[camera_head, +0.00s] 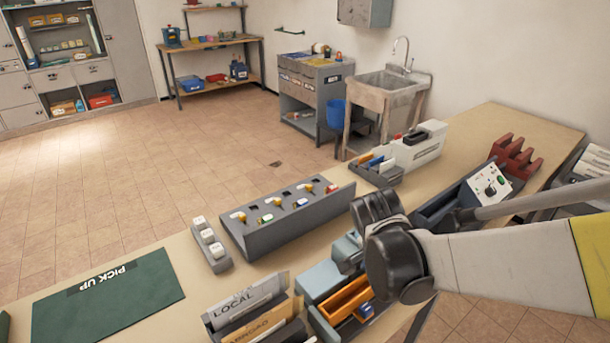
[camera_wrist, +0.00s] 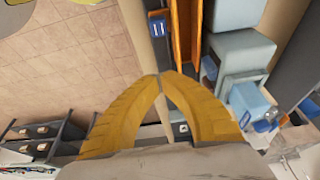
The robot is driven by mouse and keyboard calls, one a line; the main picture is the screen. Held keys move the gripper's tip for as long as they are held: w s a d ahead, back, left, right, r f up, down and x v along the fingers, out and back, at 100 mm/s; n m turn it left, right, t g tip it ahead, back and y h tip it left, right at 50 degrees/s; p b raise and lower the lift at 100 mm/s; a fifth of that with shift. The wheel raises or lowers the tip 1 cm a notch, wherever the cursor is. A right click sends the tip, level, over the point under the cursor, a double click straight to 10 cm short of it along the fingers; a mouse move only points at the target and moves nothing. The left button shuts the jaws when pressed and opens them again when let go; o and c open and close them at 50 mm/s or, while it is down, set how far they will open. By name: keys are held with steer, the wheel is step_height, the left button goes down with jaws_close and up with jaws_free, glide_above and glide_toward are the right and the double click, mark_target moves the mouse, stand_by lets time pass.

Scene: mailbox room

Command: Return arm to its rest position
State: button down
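My arm reaches in from the right edge of the head view, over the table (camera_head: 150,230). Its dark wrist joints are near the middle of the table, and the fingers cannot be made out there. In the wrist view my gripper (camera_wrist: 160,76) shows two yellow fingers whose tips meet. Nothing shows between them. The fingers appear above the table edge, with floor tiles to their left and the light blue-grey device (camera_wrist: 240,52) to their right.
An orange tray (camera_head: 345,302), the light blue-grey device (camera_head: 320,281) and the LOCAL sorter (camera_head: 240,305) lie close below my arm. A grey key rack (camera_head: 285,218) stands left of it. A dark grey box with a control panel (camera_head: 490,187) lies beyond. The green PICK UP mat (camera_head: 105,305) is bare.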

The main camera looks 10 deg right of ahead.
steer(key=s+a+r+n+t+y+b, duration=0.1)
steer(key=s+a+r+n+t+y, duration=0.2)
steer(key=a+r+n, duration=0.6)
steer(key=shift+s+a+n+t, duration=0.35)
steer(key=shift+s+n+t, duration=0.25)
steer(key=shift+n+t, duration=1.15)
steer(key=shift+r+n+g, duration=0.1)
steer(key=shift+n+g, duration=0.35)
